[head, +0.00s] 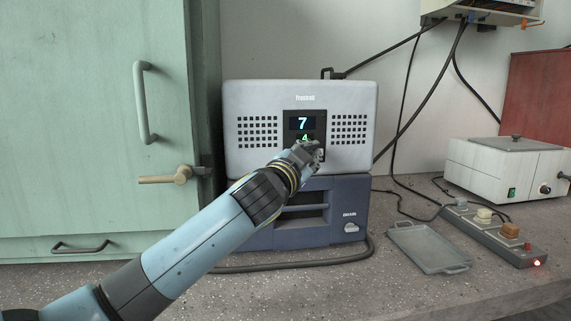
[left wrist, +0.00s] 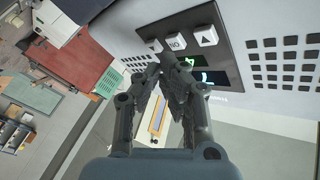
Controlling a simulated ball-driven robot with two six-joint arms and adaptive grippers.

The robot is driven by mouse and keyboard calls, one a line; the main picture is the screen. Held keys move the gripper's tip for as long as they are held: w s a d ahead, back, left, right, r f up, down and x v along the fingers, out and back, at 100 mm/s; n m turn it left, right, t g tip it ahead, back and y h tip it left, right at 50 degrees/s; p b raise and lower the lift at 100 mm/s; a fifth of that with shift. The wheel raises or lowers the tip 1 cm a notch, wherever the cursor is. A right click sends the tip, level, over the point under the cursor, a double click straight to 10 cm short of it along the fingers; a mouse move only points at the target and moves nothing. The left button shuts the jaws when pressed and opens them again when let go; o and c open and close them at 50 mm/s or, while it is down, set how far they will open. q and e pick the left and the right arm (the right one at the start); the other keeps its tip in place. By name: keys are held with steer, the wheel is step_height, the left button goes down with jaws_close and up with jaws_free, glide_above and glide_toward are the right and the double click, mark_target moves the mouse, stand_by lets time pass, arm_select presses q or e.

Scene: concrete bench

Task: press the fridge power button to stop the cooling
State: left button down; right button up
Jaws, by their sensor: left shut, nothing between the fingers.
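The fridge (head: 350,100) is a light grey box with two vent grids, standing on a blue-grey unit. Its dark panel (head: 305,112) shows a cyan 7 above a green 4. My left gripper (head: 310,150) is shut and empty in front of the lower panel, hiding most of the buttons in the head view. In the left wrist view the panel appears turned over, with three pale buttons: a middle lettered one (left wrist: 177,43) between two arrow buttons. The gripper tips (left wrist: 170,68) are close to this row; I cannot tell whether they touch. My right gripper is not in view.
The blue-grey unit (head: 265,237) below has a drain label and pale knob (head: 351,228). A green cabinet (head: 70,110) with handles stands left. A metal tray (head: 415,235), a power strip (head: 490,236) with plugs and a white box (head: 500,165) lie right. Cables run behind.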

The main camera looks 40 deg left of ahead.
arm_select(q)
steer(key=s+d, duration=0.2)
steer(key=s+d+p, duration=0.1)
steer(key=d, duration=0.1)
steer(key=shift+s+d, duration=0.25)
steer(key=shift+s, duration=0.15)
stand_by(0.6)
